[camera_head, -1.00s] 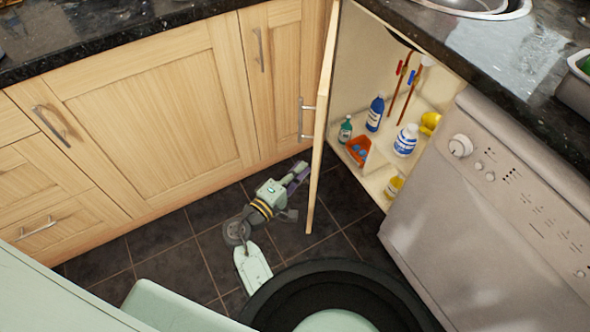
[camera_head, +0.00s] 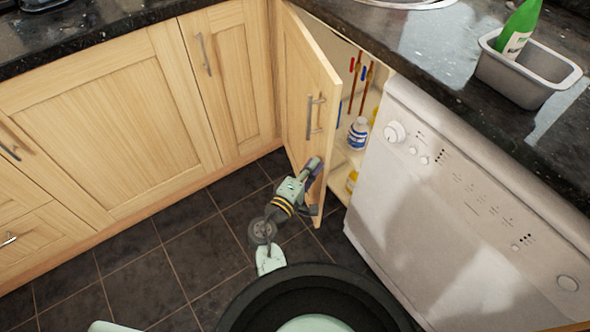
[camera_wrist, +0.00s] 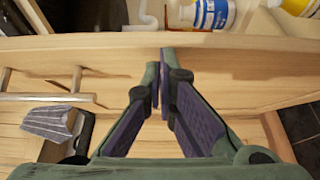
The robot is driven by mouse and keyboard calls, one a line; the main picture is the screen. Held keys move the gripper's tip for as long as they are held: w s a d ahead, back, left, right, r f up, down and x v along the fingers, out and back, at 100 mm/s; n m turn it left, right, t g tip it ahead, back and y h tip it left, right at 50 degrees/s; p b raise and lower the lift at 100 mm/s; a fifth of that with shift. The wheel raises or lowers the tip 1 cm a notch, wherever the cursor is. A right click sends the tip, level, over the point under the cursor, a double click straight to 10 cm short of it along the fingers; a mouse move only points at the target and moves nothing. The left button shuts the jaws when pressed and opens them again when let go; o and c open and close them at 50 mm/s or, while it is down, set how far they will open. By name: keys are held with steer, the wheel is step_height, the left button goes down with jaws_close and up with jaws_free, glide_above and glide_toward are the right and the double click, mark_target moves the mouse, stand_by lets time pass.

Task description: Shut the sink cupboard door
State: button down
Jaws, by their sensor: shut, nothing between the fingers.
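The sink cupboard door (camera_head: 297,75) is pale wood and stands part open, its free edge out over the floor. Its metal bar handle (camera_head: 316,118) faces left, and it also shows in the wrist view (camera_wrist: 45,97). My gripper (camera_head: 315,166) is at the outer face of the door, below the handle. In the wrist view the fingertips (camera_wrist: 160,58) are together and empty, close against the door (camera_wrist: 225,62) near its edge; I cannot tell if they touch. Inside the cupboard a white and blue bottle (camera_head: 358,133) shows; the door hides much of the inside.
A white appliance (camera_head: 450,190) stands right of the cupboard opening. Closed wooden cupboards (camera_head: 130,100) line the left. A dark granite worktop (camera_head: 430,65) runs above, with a metal tub (camera_head: 525,80) and green bottle (camera_head: 521,30). Dark floor tiles (camera_head: 180,260) are clear at left.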

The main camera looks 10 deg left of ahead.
steer(key=w+d, duration=0.4)
steer(key=d, duration=0.4)
steer(key=shift+w+d, duration=0.2)
steer(key=shift+w, duration=0.2)
steer(key=shift+s+a, duration=0.1)
